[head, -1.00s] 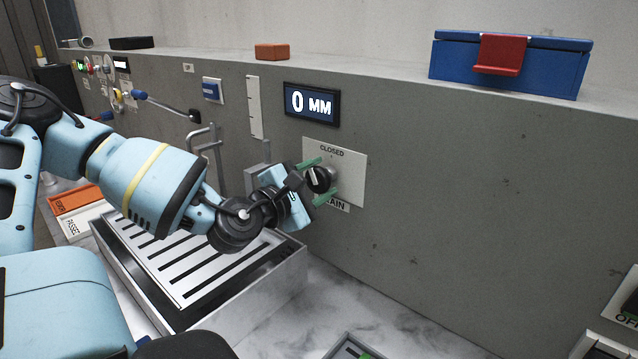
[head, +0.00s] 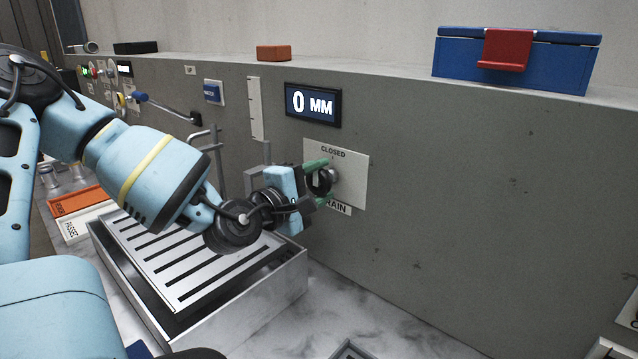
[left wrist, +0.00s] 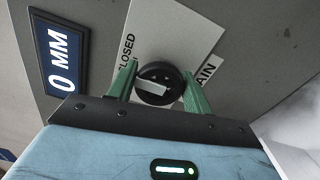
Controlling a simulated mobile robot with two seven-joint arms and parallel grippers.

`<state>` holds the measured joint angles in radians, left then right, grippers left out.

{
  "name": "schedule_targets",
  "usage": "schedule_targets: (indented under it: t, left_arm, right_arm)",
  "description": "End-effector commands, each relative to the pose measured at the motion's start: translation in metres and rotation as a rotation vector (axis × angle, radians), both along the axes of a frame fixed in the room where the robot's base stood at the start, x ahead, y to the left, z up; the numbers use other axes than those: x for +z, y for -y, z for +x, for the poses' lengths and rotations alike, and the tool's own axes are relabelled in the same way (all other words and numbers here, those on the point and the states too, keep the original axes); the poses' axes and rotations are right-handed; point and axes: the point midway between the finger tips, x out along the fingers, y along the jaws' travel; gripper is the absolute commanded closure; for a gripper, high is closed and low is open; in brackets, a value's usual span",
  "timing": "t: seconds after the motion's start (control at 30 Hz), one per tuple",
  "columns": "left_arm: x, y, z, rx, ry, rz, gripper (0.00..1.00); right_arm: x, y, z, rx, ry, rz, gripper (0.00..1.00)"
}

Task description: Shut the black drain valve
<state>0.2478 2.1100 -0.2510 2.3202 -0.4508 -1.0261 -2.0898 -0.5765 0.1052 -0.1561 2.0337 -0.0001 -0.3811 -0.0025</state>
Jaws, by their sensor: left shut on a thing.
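The black drain valve knob (head: 319,181) sits on a pale plate (head: 350,178) on the grey wall, between the words CLOSED above and a partly hidden DRAIN below. My left gripper (head: 317,181) has its green fingers shut on the knob, one above and one below. In the left wrist view the knob (left wrist: 158,84) lies between the fingertips of the gripper (left wrist: 158,82). A white bar on the knob runs nearly from finger to finger, slightly tilted. My right gripper is not in view.
A display (head: 312,105) above the plate reads 0 MM. A slotted metal tray (head: 285,275) stands below my left arm. A blue box (head: 515,65) with a red latch and an orange block (head: 273,53) rest on the ledge. The wall right of the plate is clear.

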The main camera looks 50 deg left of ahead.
Motion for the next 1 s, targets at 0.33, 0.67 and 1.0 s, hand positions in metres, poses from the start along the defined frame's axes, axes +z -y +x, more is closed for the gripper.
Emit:
schedule_targets:
  t: [0.33, 0.67, 1.0]
  left_arm:
    - [0.001, 0.0, 0.0, 0.0, 0.002, 0.004, 0.38]
    - [0.0, 0.0, 0.0, 0.0, 0.001, 0.002, 0.28]
    - [0.003, 0.003, -0.026, 0.0, 0.003, 0.0, 0.28]
  right_arm:
    - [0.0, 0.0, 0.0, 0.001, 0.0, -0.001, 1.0]
    - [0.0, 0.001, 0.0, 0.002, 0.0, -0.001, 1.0]
    - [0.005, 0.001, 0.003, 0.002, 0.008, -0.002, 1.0]
